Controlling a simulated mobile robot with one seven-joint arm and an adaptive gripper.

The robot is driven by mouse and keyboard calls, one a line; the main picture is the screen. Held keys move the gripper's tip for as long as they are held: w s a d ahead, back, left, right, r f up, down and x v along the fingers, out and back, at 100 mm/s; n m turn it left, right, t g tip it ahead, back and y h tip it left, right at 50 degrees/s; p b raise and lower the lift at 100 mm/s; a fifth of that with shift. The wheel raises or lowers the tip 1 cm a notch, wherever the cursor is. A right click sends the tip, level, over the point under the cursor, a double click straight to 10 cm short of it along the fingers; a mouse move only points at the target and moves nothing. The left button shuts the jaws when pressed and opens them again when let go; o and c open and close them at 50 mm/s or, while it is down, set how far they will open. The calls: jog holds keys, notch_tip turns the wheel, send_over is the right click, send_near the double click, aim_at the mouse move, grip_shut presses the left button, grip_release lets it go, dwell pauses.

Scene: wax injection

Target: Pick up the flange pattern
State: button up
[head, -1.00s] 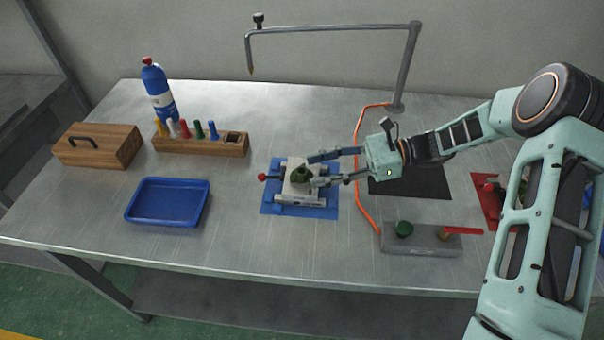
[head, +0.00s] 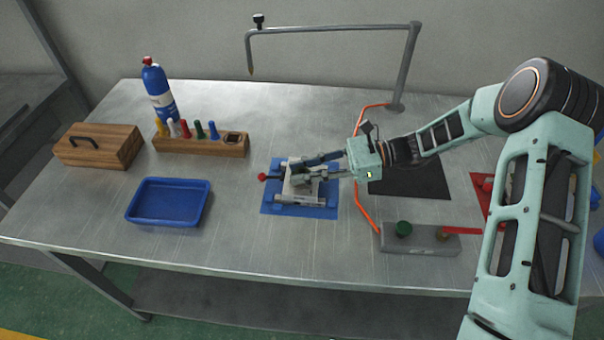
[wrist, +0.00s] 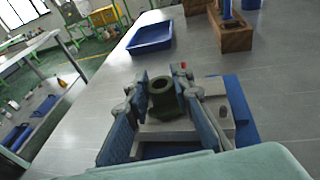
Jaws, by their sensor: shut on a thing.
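The flange pattern (wrist: 162,97), a dark green round part with a hole in its middle, shows between my fingers in the wrist view. It is at the grey fixture (wrist: 208,104), which lies on a blue mat (wrist: 240,112). I cannot tell whether it still touches the fixture. My gripper (wrist: 164,92) is shut on the pattern, one blue-padded finger on each side. In the head view my gripper (head: 298,172) is low over the fixture (head: 302,197) and blue mat (head: 268,207), and its fingers mostly hide the pattern.
A blue tray (head: 168,222) lies left of the fixture. Behind are a wooden rack (head: 200,148) with coloured tools and a blue bottle (head: 157,88). An orange hose (head: 359,190) runs just right of the mat. A grey block (head: 420,241) with a green knob sits at front right.

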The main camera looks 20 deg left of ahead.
jog(key=shift+r, duration=0.15)
jog(key=shift+r, duration=0.6)
jog(key=s+d+r, duration=0.6)
jog(key=s+r, duration=0.5)
jog(key=s, duration=0.1)
jog(key=shift+s+d+r, duration=0.2)
jog(key=shift+d+r, duration=0.1)
jog(key=shift+d, duration=0.05)
jog(key=shift+w, duration=0.1)
